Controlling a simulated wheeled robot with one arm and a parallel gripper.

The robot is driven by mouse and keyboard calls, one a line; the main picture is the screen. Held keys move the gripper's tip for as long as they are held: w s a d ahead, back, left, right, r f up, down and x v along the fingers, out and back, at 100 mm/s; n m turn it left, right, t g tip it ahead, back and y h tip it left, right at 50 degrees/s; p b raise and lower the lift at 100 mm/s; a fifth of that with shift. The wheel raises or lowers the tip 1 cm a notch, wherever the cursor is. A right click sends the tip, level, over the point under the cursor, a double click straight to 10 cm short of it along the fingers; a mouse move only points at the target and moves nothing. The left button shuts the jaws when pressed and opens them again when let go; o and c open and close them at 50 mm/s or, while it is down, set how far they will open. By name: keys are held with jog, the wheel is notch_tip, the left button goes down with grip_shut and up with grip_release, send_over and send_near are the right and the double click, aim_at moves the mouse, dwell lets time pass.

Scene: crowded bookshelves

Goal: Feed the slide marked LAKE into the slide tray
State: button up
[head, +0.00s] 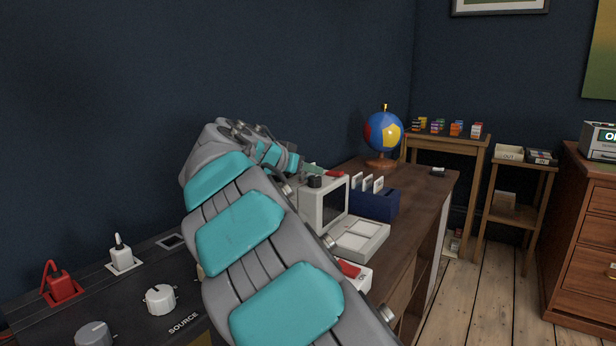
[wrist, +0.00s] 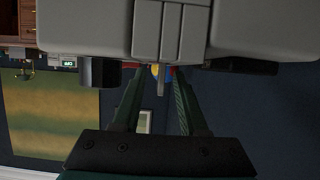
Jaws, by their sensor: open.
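My gripper (head: 312,169) is at the far end of my arm, just above and behind the pale desktop viewer (head: 318,208) with a dark screen. In the wrist view, which is upside down, its two dark fingers (wrist: 156,92) are apart. A thin grey upright piece (wrist: 160,82) shows between them, close to the viewer's grey body (wrist: 90,28); I cannot tell whether they touch it. Several white slides (head: 368,183) stand in a blue holder (head: 378,206) right of the viewer. A pale tray-like part (head: 360,240) lies in front of the screen. No LAKE mark is readable.
A black knob (head: 314,181) sits on the viewer's top. A globe (head: 383,131) stands farther back on the wooden desk (head: 425,193). Small coloured boxes (head: 456,129) stand on a side table. A control panel (head: 110,300) is at lower left. The floor at right is clear.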

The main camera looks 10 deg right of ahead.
jog(key=shift+w+d, duration=0.15)
grip_shut()
dwell(0.5)
